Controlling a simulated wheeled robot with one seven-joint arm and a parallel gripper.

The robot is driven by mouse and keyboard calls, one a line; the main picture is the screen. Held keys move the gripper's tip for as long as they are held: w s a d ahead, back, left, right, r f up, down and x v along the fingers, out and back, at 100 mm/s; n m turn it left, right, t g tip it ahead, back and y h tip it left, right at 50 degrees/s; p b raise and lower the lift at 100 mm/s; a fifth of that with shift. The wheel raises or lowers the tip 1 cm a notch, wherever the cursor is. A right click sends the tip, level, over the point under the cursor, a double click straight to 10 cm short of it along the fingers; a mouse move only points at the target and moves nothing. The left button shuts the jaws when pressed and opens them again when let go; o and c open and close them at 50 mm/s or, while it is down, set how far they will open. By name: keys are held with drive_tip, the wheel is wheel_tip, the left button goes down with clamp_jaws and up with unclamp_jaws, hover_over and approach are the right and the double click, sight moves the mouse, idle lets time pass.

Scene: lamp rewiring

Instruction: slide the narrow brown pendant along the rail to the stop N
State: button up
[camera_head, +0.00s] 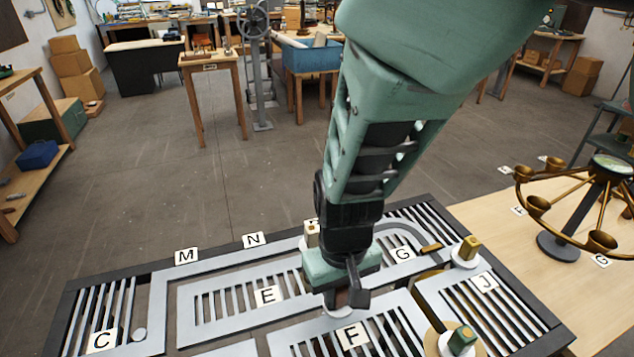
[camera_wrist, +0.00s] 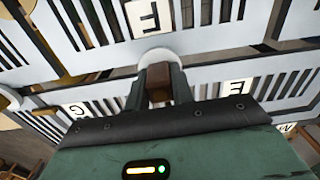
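The brown pendant (camera_wrist: 158,82) shows in the wrist view as a narrow block on a round white base (camera_wrist: 154,57). My gripper (camera_wrist: 158,92) has a finger on each side of it and looks shut on it. In the head view my gripper (camera_head: 346,292) hides the brown block. Only part of the white base (camera_head: 338,313) shows below it, between plates E (camera_head: 268,295) and F (camera_head: 352,337). The light grey rail network (camera_head: 215,280) lies on a dark frame. The stop plate N (camera_head: 253,240) is at the far edge, up and left of my gripper.
Another pendant (camera_head: 312,234) stands behind my wrist, near the far rail. A gold-brown pendant (camera_head: 469,248) stands right, near plate J (camera_head: 485,283). A green-topped one (camera_head: 462,340) stands at front right. Plate M (camera_head: 187,256) lies left of N. A brass lamp frame (camera_head: 590,200) stands right.

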idle(0.3)
drive_tip(key=shift+s+a+r+p, duration=0.1)
drive_tip(key=shift+s+a+p, duration=0.1)
drive_tip(key=shift+a+p, duration=0.4)
drive_tip(key=shift+s+a+p, duration=0.7)
drive_tip(key=shift+a+p, duration=0.5)
drive_tip(key=shift+a, duration=1.25)
drive_tip(key=shift+s+a+p, duration=0.7)
drive_tip(key=shift+a+p, duration=0.5)
drive_tip(key=shift+a, duration=1.2)
drive_tip(key=shift+s+a+p, duration=0.7)
drive_tip(key=shift+a+p, duration=0.5)
drive_tip(key=shift+a, duration=1.25)
drive_tip(key=shift+s+a+p, duration=0.25)
drive_tip(key=shift+a, duration=0.55)
drive_tip(key=shift+s+a+p, duration=0.2)
drive_tip(key=shift+a+p, duration=0.1)
drive_tip(key=shift+a, duration=0.55)
drive_tip(key=shift+s+a+p, duration=0.25)
drive_tip(key=shift+a, duration=0.75)
drive_tip(key=shift+s, duration=0.1)
drive_tip(key=shift+s+a, duration=0.25)
drive_tip(key=shift+a, duration=0.7)
drive_tip(key=shift+s+a, duration=0.3)
drive_tip(key=shift+a, duration=0.65)
drive_tip(key=shift+s+a, duration=0.25)
drive_tip(key=shift+a, duration=0.7)
drive_tip(key=shift+w, duration=0.1)
